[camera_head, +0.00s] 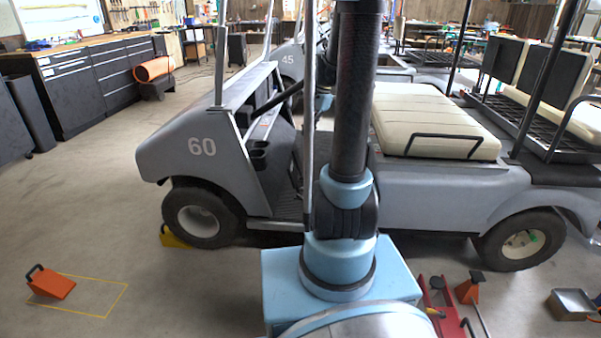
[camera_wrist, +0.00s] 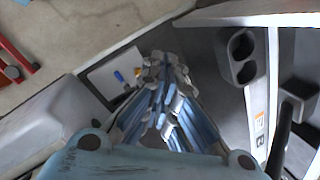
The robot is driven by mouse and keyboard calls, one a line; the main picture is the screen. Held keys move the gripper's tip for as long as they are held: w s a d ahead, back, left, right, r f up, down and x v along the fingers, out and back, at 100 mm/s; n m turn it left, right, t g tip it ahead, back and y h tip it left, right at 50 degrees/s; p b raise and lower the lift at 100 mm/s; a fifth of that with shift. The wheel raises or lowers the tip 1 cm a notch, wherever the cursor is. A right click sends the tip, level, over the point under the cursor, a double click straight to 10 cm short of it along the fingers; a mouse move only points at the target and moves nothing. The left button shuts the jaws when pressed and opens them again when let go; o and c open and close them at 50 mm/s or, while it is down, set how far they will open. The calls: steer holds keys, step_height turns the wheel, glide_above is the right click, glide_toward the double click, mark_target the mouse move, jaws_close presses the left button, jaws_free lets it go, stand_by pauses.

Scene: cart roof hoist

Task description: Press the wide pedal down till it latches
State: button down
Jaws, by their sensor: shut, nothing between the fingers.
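The grey cart numbered 60 (camera_head: 203,147) stands in front of me in the head view. My arm crosses in front of its open footwell (camera_head: 287,200). In the wrist view my gripper (camera_wrist: 170,62) is shut and empty, over the cart's dark floor (camera_wrist: 215,92). The wide pedal cannot be made out in either view; my arm and gripper cover part of the footwell. I cannot tell whether the gripper touches anything.
Black cup holders (camera_wrist: 243,55) sit right of the gripper. An orange wedge (camera_head: 51,283), red jack (camera_head: 440,300) and metal tray (camera_head: 573,303) are on the floor. A yellow chock (camera_head: 172,238) touches the front wheel.

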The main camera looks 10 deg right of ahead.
steer(key=w+d+f+m+y, duration=0.1)
steer(key=w+d+f+m, duration=0.2)
steer(key=w, duration=0.4)
steer(key=w+d+f+m, duration=0.1)
steer(key=w+f+m, duration=0.1)
steer(key=w+f, duration=0.45)
steer(key=w+d+f+m+y, duration=0.1)
steer(key=w+d+f+m, duration=0.1)
steer(key=w+f, duration=0.3)
steer(key=w+d+f+m+y, duration=0.1)
steer(key=w+d+f+m, duration=0.2)
steer(key=f, duration=0.6)
steer(key=shift+w+d+f, duration=0.25)
steer(key=shift+w+d, duration=0.1)
steer(key=shift+w, duration=0.8)
glide_toward(295, 177)
step_height(295, 177, down, 2)
steer(key=d, duration=0.2)
steer(key=shift+w+a+f, duration=0.1)
steer(key=shift+a+f, duration=0.2)
steer(key=shift+a, duration=0.4)
steer(key=shift+w+a+f, duration=0.1)
steer(key=shift+a+f, duration=0.2)
steer(key=shift+a, duration=0.4)
steer(key=shift+w+a+f, duration=0.15)
steer(key=shift+a+f, duration=0.15)
steer(key=shift+a, duration=0.35)
